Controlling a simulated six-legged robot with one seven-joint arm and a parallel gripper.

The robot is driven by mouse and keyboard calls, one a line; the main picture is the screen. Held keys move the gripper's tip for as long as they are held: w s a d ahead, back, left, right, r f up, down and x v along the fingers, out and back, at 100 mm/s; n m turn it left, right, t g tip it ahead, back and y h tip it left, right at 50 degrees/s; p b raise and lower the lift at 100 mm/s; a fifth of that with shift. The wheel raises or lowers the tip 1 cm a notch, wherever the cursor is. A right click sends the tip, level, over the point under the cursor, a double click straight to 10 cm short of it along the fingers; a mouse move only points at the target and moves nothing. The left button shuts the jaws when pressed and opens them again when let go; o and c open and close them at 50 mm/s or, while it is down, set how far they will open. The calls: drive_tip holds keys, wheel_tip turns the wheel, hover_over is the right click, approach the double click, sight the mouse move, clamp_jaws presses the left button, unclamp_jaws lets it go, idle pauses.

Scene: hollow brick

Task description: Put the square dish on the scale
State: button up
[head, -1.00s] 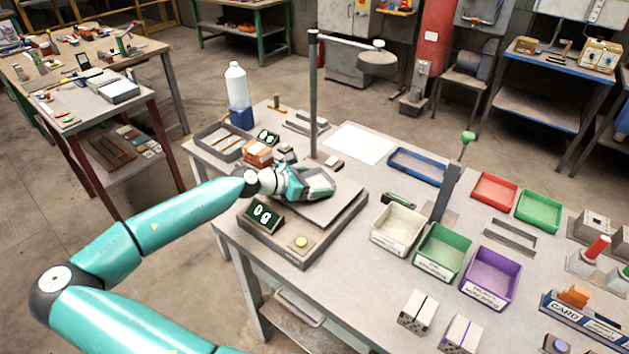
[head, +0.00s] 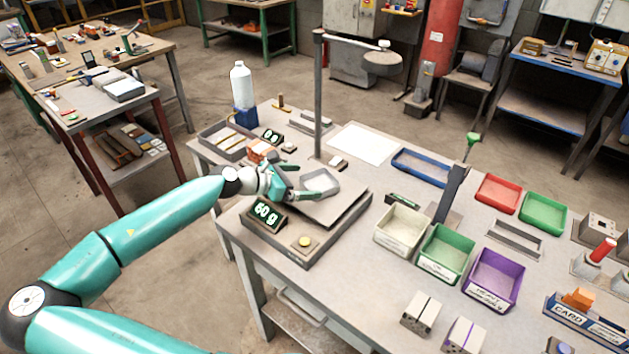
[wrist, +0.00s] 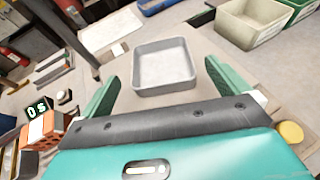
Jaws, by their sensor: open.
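The square dish (head: 320,182) is a shallow, light grey tray. It rests on the flat plate of the scale (head: 345,208), and the front display (head: 266,214) reads about 60 g. In the wrist view the dish (wrist: 164,66) lies flat and empty just beyond my fingertips. My gripper (head: 300,190) is open beside the dish, at its left. In the wrist view its two green fingers (wrist: 160,90) are spread wide, with a gap to the dish's sides.
A lamp post (head: 318,95) stands behind the scale. Cream (head: 400,230), green (head: 446,252) and purple (head: 494,278) bins stand to the right. An orange brick (head: 262,151), a second small display (head: 272,135) and a white bottle (head: 241,85) are at the back left.

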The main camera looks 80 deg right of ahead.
drive_tip(key=v, duration=0.6)
drive_tip(key=shift+a, duration=0.1)
